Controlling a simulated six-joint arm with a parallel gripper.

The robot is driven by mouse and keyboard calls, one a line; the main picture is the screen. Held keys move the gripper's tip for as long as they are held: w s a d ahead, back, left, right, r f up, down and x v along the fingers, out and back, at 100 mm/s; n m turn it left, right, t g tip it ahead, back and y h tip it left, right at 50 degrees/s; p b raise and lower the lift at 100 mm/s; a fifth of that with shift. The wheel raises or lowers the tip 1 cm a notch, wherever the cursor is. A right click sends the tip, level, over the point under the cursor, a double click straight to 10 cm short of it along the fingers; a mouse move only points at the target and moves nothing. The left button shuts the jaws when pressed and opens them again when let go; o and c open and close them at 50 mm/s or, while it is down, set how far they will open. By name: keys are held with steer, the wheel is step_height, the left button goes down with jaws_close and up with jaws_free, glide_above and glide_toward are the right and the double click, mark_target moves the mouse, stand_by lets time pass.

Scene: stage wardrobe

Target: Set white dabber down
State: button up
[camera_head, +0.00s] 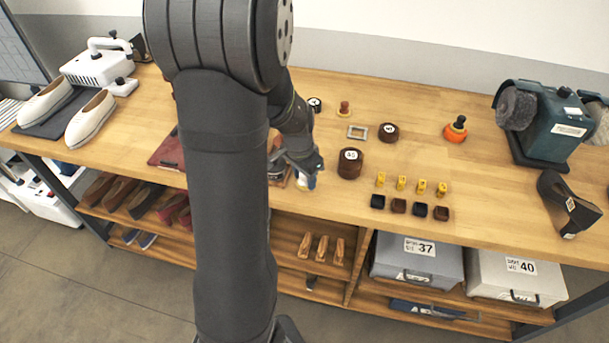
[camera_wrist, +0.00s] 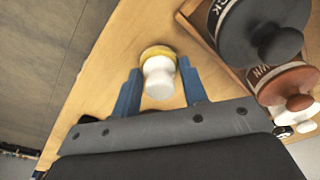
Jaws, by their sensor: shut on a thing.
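The white dabber (camera_wrist: 159,76) has a rounded white handle and a yellowish pad end. In the wrist view it sits between the blue fingers of my gripper (camera_wrist: 160,88), which is shut on it. In the head view my gripper (camera_head: 305,174) is low over the front edge of the wooden table (camera_head: 335,200), and only a small white part of the dabber shows below it. The wrist view shows bare wood around the dabber's pad end; I cannot tell whether the pad touches it.
A stack of brown discs (camera_head: 349,164) stands right of my gripper. The table's front edge is close by. Several yellow pieces (camera_head: 401,184) stand farther right.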

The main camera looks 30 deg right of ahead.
mark_target(300, 182)
steer(key=shift+f, duration=0.15)
steer(key=o, duration=1)
steer(key=shift+c, duration=0.2)
step_height(300, 182, up, 12)
steer(key=a, duration=0.1)
steer(key=shift+s+a, duration=0.15)
steer(key=shift+a, duration=0.05)
